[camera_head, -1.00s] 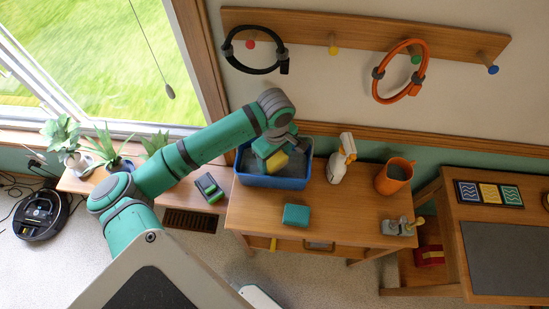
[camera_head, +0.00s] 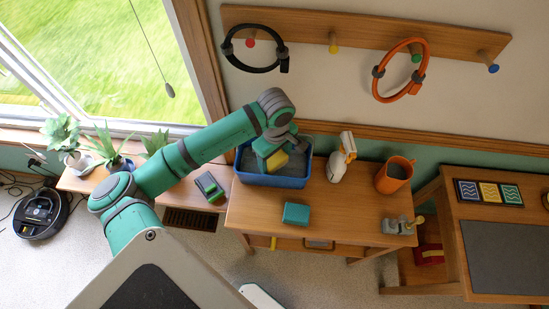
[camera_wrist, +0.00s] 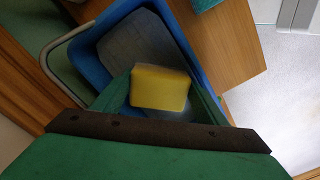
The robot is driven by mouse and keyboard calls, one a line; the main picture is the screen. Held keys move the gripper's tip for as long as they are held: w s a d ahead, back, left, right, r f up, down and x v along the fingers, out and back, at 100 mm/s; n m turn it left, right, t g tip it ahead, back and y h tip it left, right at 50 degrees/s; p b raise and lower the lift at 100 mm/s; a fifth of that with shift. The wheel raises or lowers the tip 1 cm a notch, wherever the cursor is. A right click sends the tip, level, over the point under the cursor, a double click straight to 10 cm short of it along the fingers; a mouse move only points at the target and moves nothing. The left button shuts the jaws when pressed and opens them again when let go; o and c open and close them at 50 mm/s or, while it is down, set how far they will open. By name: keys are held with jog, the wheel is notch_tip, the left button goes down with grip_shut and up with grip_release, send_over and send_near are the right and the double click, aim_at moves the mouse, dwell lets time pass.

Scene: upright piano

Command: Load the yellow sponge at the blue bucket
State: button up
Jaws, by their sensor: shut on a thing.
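The yellow sponge (camera_head: 277,160) is in my gripper over the blue bucket (camera_head: 272,182). In the wrist view the sponge (camera_wrist: 160,88) sits between the two green fingers, and my gripper (camera_wrist: 163,100) is shut on it. The bucket is a rectangular blue tub with a grey inside, standing on the left part of the small wooden table; its blue wall (camera_wrist: 178,30) shows around the sponge in the wrist view. The sponge is within the bucket's outline. I cannot tell whether it touches the bottom. My arm hides part of the bucket's back left.
A teal sponge-like block (camera_head: 296,214) lies on the table in front of the bucket. A white spray bottle (camera_head: 339,160) stands just right of the bucket, then an orange mug (camera_head: 394,175). A green and black object (camera_head: 209,187) lies on the sill to the left.

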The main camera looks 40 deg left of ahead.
aim_at(276, 159)
jog(key=shift+f, duration=0.4)
dwell(1.2)
jog(key=shift+r, duration=3.55)
